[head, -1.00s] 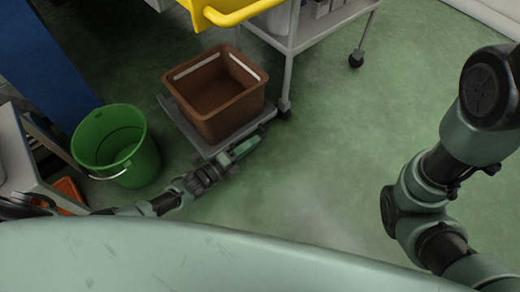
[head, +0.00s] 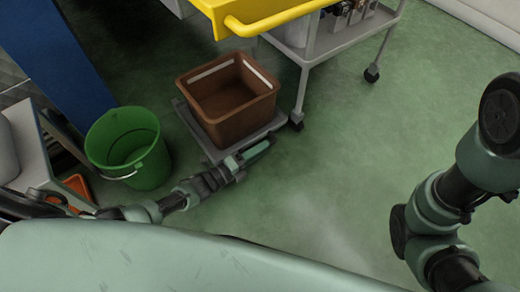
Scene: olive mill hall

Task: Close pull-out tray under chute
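A yellow box-like part with a yellow bar handle (head: 278,20) is at the top of the head view, cut off by the edge; I take it to be the pull-out tray. No chute can be made out. My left gripper (head: 252,155) is low and below the yellow part in the picture, at the front edge of a grey platform (head: 208,150) that bears a brown crate (head: 230,120). Whether it touches the platform, and how its fingers stand, I cannot tell. My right arm is at the right; its gripper is out of view.
A green bucket (head: 150,165) stands left of the platform. A grey wheeled cart (head: 345,42) stands at the top, right of the crate. A blue post (head: 60,50) and a grey frame are at the left. The green floor (head: 330,160) at centre right is clear.

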